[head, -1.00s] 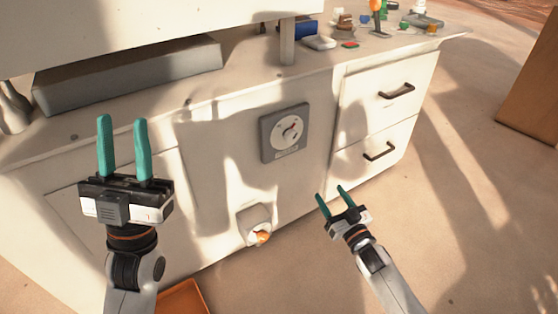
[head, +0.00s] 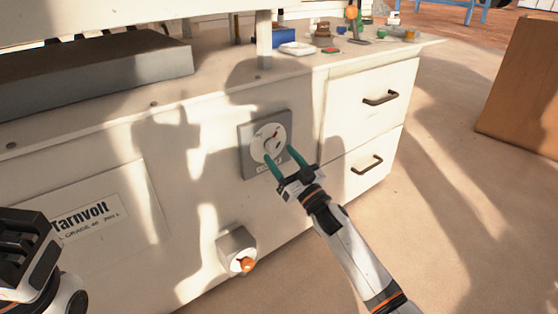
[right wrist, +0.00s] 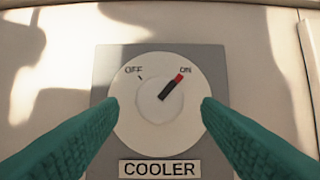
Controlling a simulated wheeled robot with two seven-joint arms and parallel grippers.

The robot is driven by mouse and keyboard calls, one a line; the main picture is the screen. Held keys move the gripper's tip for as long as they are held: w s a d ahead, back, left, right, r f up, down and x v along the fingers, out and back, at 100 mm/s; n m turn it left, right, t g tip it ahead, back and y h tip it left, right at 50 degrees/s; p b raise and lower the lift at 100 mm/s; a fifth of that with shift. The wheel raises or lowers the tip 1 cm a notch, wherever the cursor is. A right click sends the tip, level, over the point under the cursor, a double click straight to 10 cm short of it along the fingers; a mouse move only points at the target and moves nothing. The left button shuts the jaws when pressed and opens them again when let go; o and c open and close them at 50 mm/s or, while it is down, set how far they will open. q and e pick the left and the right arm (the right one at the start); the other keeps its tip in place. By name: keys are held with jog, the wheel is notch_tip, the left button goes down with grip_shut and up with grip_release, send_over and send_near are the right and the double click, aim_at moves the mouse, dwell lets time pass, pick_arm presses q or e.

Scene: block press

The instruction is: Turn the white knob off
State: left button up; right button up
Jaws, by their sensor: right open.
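The white knob (head: 268,140) is a round dial on a grey square plate (head: 246,168) on the cabinet front. In the right wrist view the white knob (right wrist: 140,125) has a dark pointer with a red tip (right wrist: 172,87) at the ON mark. OFF is printed at its upper left, and the plate reads COOLER. My right gripper (head: 279,154) is open, its green fingers at the knob's lower edge in the head view. In the right wrist view they flank the knob left and right; I cannot tell whether they touch it. My left gripper's body (head: 25,250) shows at the lower left, its fingers unseen.
A small box with an orange knob (head: 245,264) is mounted lower on the cabinet front. Drawers with dark handles (head: 380,98) are to the right. Small objects lie on the counter above. A brown box (head: 520,90) stands at the right; the floor between is clear.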

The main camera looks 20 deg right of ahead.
jog(key=shift+x, duration=0.9)
jog(key=shift+c, duration=0.5)
jog(key=c, duration=0.9)
